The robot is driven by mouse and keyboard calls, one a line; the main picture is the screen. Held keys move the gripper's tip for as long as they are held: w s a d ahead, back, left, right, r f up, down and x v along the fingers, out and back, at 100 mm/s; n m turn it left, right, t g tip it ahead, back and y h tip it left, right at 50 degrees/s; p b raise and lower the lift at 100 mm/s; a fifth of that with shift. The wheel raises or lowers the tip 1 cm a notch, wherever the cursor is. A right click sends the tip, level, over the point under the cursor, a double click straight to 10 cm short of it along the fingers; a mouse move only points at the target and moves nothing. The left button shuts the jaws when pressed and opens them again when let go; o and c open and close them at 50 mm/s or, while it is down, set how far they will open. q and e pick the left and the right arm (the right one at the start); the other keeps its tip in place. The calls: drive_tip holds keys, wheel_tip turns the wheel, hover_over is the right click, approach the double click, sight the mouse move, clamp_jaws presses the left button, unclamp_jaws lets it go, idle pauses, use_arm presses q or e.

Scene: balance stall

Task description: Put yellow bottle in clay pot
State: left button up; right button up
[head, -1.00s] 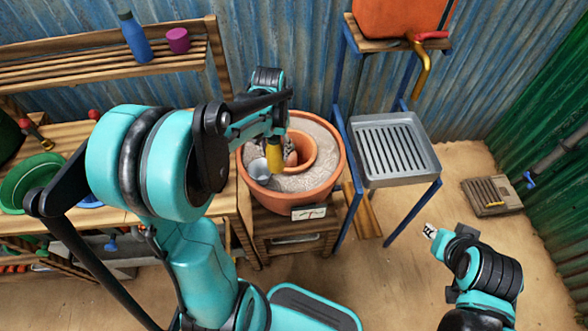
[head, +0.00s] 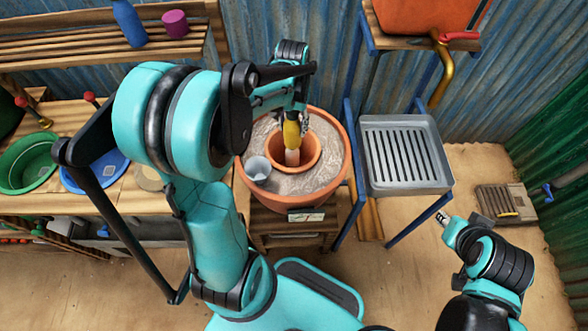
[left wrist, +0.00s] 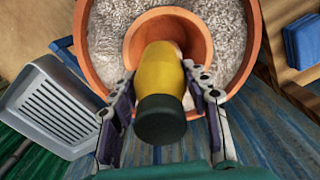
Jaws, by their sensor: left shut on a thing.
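The yellow bottle (head: 291,135) is in my left gripper (head: 292,117), which is shut on it, over the inner clay pot (head: 313,148). The inner pot sits in sand inside a larger clay pot (head: 340,178). In the left wrist view the yellow bottle (left wrist: 160,72) lies between the two fingers of the left gripper (left wrist: 162,95), its dark end towards the camera. Its far end overlaps the opening of the inner pot (left wrist: 140,35); how deep it reaches is hard to tell. My right gripper (head: 441,217) is at the lower right, away from the pots; its jaw state is unclear.
A grey metal cup (head: 258,169) stands in the sand left of the inner pot. A grey slatted tray (head: 402,153) on blue legs is to the right. A wooden bench with a green basin (head: 28,162) is at the left. A shelf holds a blue bottle (head: 130,22).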

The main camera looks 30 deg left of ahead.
sight(292, 137)
use_arm(q)
drive_tip(key=shift+s+f, duration=0.15)
drive_tip(key=shift+f, duration=0.2)
drive_tip(key=f+b, duration=0.2)
drive_tip(key=shift+w+f, duration=0.2)
drive_tip(key=shift+f, duration=0.15)
wheel_tip(292, 137, down, 2)
drive_tip(key=shift+s+f+b, duration=0.1)
drive_tip(key=shift+b, duration=0.65)
wheel_tip(292, 137, down, 18)
drive_tip(key=b, duration=0.7)
drive_tip(key=shift+f+b, duration=0.1)
drive_tip(key=shift+b, duration=0.25)
drive_tip(key=o, duration=1.4)
